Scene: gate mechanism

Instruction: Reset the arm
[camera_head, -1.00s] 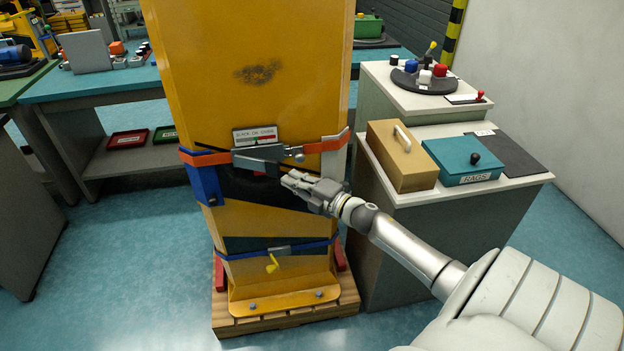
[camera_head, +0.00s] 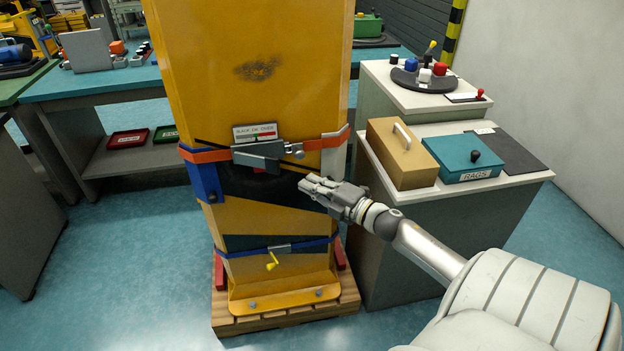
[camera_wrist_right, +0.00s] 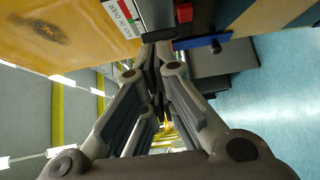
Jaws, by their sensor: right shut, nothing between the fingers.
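A tall yellow gate body (camera_head: 255,100) stands upright on a wooden pallet (camera_head: 290,322). An orange strap (camera_head: 207,156) runs across it with a grey metal latch piece (camera_head: 258,155) at its middle, under a small label (camera_head: 255,132). My right gripper (camera_head: 303,182) is shut and empty, a little to the right of and below the latch, apart from it in the head view. In the right wrist view its fingers (camera_wrist_right: 154,48) are together, with the label (camera_wrist_right: 122,15) close by. My left gripper is not in view.
A cabinet to the right carries a tan box with handle (camera_head: 402,155) and a teal rags box (camera_head: 463,158). A round stand of coloured knobs (camera_head: 424,80) is behind. A blue strap with a yellow hook (camera_head: 272,261) crosses the gate lower down. Open floor lies front left.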

